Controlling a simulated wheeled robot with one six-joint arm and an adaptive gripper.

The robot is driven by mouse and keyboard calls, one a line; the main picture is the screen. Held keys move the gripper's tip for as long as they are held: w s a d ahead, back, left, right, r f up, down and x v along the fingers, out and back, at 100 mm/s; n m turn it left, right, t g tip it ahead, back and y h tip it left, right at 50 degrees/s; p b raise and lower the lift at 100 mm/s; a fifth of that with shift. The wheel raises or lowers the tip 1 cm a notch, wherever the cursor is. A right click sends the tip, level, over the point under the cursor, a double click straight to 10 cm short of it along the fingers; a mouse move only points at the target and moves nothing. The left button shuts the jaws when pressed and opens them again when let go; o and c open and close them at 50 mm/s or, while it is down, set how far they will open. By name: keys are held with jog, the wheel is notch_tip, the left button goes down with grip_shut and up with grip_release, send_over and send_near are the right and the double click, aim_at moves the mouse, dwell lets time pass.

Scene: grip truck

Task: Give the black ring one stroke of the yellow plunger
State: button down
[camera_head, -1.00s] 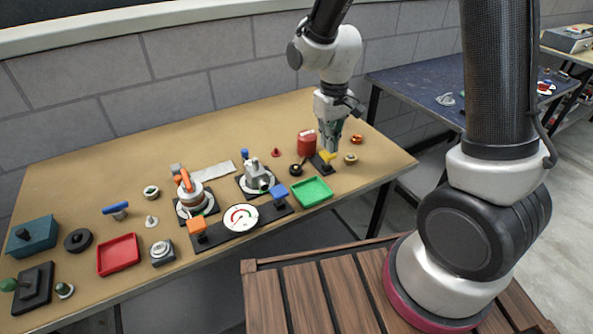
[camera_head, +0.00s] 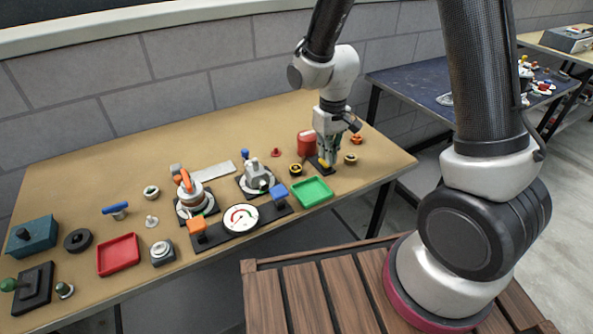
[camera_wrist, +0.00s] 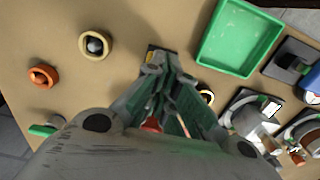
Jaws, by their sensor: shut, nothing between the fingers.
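The yellow plunger (camera_head: 323,163) stands on a small black base near the right end of the table. My gripper (camera_head: 330,161) is shut and points down right at the plunger, its fingertips seeming to touch its top; they hide much of it. In the wrist view, the fingertips (camera_wrist: 160,68) cover most of the plunger and its base (camera_wrist: 161,51). The black ring (camera_head: 296,170) lies just left of the plunger base and shows yellow in its middle. It is partly hidden by a finger in the wrist view (camera_wrist: 209,97).
A green tray (camera_head: 328,198) lies in front of the plunger, and a red can (camera_head: 306,142) stands behind it. A tan ring (camera_head: 350,159) and an orange ring (camera_head: 356,139) lie to the right. A gauge board (camera_head: 221,240) lies to the left.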

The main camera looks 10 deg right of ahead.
dwell(0.4)
jog(key=shift+r, duration=2.15)
jog(key=shift+r, duration=2.5)
jog(key=s+d+r+m+t, duration=0.3)
jog(key=s+d+r+t, duration=0.1)
jog(key=s+d+r, duration=1.1)
jog(key=s+r, duration=0.1)
jog(key=s, duration=0.3)
jog(key=shift+m, duration=0.3)
